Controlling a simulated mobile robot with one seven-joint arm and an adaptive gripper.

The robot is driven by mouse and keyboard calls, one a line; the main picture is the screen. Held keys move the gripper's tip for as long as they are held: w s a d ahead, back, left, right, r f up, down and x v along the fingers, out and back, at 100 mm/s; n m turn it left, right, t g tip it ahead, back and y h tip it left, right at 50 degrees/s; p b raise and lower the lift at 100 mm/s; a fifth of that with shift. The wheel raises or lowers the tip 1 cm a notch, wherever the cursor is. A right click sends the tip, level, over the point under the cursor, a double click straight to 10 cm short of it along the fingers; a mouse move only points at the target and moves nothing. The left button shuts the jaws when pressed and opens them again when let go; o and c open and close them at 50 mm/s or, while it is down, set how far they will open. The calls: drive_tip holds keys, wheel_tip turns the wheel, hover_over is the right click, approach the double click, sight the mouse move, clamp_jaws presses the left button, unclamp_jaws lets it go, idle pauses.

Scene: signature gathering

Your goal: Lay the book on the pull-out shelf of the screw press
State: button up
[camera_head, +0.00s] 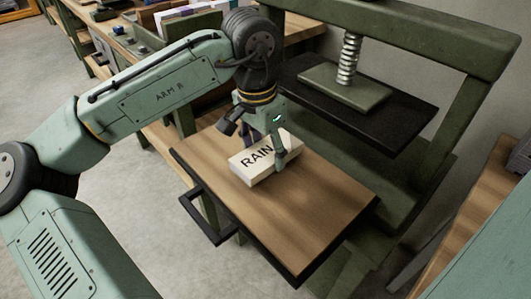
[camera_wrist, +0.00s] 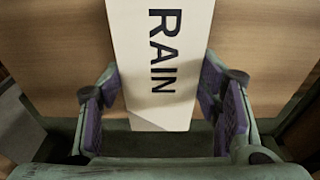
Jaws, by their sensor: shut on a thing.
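The book (camera_head: 255,170) is a pale block with RAIN in dark letters on its upper face. My gripper (camera_head: 266,152) points down over it, with its fingers on either side and shut on it. The pull-out shelf (camera_head: 315,210) is a wooden board with a dark edge, extended from the green screw press (camera_head: 400,38). The book is over the shelf's back left part, flat and on it or very close above it; I cannot tell which. In the wrist view the book (camera_wrist: 162,70) lies between the purple finger pads, with wood behind it.
The shelf has a dark handle (camera_head: 207,218) on its left front side. The press's screw (camera_head: 348,60) and green plate (camera_head: 345,87) stand behind my gripper, over a dark bed (camera_head: 400,120). The shelf's front right is bare. A workbench with several items runs along the back left.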

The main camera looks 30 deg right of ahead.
drive_tip(key=shift+f, duration=0.9)
drive_tip(key=shift+f, duration=0.2)
drive_tip(key=o, duration=1.4)
drive_tip(key=shift+r, duration=0.15)
